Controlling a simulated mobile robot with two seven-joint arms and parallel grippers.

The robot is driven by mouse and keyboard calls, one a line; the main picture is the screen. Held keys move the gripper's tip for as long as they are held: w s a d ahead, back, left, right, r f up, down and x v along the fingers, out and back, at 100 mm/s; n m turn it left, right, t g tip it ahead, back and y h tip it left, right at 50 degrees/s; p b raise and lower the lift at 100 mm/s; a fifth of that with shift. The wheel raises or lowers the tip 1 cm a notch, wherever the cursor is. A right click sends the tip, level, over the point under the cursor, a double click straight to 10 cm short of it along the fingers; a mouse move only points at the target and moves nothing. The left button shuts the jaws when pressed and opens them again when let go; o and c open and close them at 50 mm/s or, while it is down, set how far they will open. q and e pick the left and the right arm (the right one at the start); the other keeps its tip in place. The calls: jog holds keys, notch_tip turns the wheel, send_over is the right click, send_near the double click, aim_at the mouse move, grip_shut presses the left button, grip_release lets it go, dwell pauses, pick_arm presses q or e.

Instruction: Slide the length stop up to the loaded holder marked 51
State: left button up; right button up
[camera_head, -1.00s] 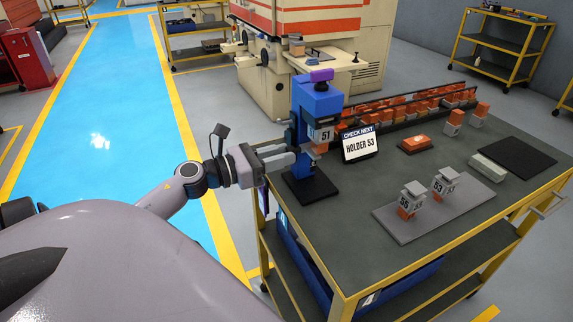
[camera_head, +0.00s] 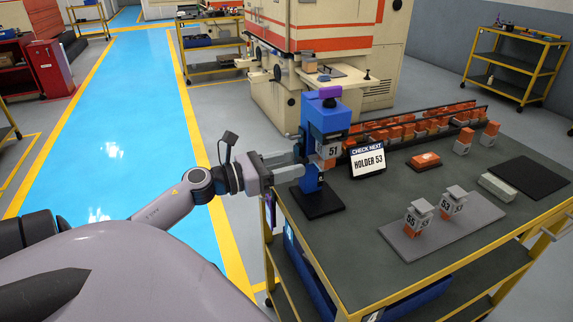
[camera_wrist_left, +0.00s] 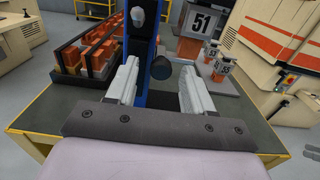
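The holder marked 51 (camera_head: 329,152) sits high on the blue stand (camera_head: 328,118), an orange part below its label. It also shows at the top of the left wrist view (camera_wrist_left: 195,42). A dark round knob (camera_wrist_left: 161,68) at the blue column may belong to the length stop; I cannot tell the stop clearly. My left gripper (camera_head: 300,164) is beside the stand's left side, below the holder. Its fingers are apart, and in the left wrist view the knob appears between the fingertips; contact is not clear. My right gripper is not in view.
A sign reading "CHECK NEXT HOLDER 53" (camera_head: 368,160) stands right of the blue stand. Holders 55 (camera_head: 416,217) and 53 (camera_head: 453,200) stand on a grey plate (camera_head: 440,235). A rack of orange parts (camera_head: 400,130) lies behind. The cart's front top (camera_head: 350,245) is clear.

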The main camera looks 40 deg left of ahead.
pick_arm(q)
jog(key=shift+s+f, duration=0.1)
jog(key=b+v, duration=0.1)
jog(key=v, duration=0.6)
jog(key=shift+b, duration=0.35)
jog(key=s+d+f+n+y, duration=0.25)
jog(key=d+f+n, duration=0.4)
jog(key=n, duration=0.65)
jog(key=s+d+f+n+y, duration=0.1)
jog(key=d+f+n+y, duration=0.25)
jog(key=f+n, duration=0.75)
jog(key=s+d+f+n+g, duration=0.3)
jog(key=d+f+n, duration=0.1)
jog(key=d+n, duration=0.3)
jog(key=s+d+f+n+g+h, duration=0.1)
jog(key=s+d+f+n+g, duration=0.2)
jog(key=d+n, duration=0.4)
notch_tip(320, 180, down, 2)
jog(key=shift+s+d+f+p, duration=0.2)
jog(key=shift+s+p, duration=0.2)
jog(key=shift+s, duration=0.3)
